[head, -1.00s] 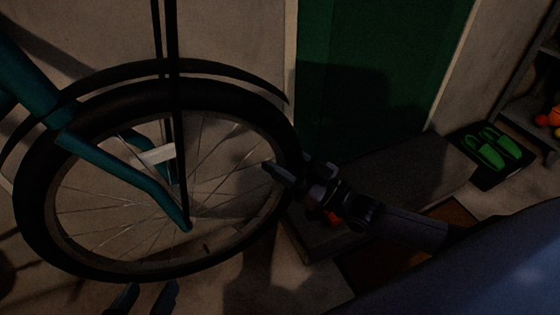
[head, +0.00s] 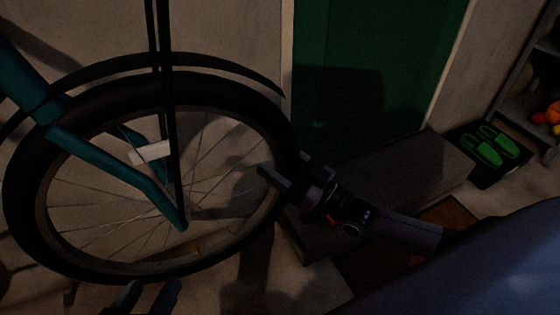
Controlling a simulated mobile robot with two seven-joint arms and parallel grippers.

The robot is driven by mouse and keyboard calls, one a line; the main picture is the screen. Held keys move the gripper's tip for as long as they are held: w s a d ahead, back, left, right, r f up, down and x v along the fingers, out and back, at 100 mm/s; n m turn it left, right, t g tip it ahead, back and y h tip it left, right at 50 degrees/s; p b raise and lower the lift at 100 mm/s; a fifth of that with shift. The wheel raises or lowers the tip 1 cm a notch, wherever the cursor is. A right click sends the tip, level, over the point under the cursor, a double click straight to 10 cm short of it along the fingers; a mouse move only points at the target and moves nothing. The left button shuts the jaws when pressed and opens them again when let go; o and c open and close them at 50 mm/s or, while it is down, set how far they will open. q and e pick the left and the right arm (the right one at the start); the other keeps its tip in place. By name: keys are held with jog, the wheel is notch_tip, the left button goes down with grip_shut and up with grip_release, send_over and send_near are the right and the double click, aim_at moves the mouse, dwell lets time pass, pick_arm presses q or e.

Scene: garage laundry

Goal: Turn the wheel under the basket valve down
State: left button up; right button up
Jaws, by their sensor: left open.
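The bicycle wheel (head: 27,210) stands upright at the left of the head view, with a black tyre, thin spokes and a teal fork (head: 110,165) in front. No valve can be made out clearly at the dark lower rim. My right gripper (head: 282,166) is at the wheel's right edge, its fingers apart and near the tyre. One finger shows over the spoke side; contact with the tyre is unclear. My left gripper (head: 150,294) is open and empty at the bottom edge, just below the tyre. No basket is in view.
A low grey step (head: 410,175) lies before a green door (head: 365,80). Green slippers (head: 488,148) rest on a dark mat at the right, beside a shelf (head: 530,105) with orange items. A black mudguard (head: 190,68) arches over the tyre.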

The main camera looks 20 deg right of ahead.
jog(key=shift+s, duration=0.1)
pick_arm(q)
jog(key=shift+s+a+y+p, duration=0.2)
jog(key=shift+a+y+p, duration=0.1)
jog(key=shift+a+p, duration=0.35)
pick_arm(e)
jog(key=v, duration=0.7)
pick_arm(q)
jog(key=shift+d+r, duration=0.1)
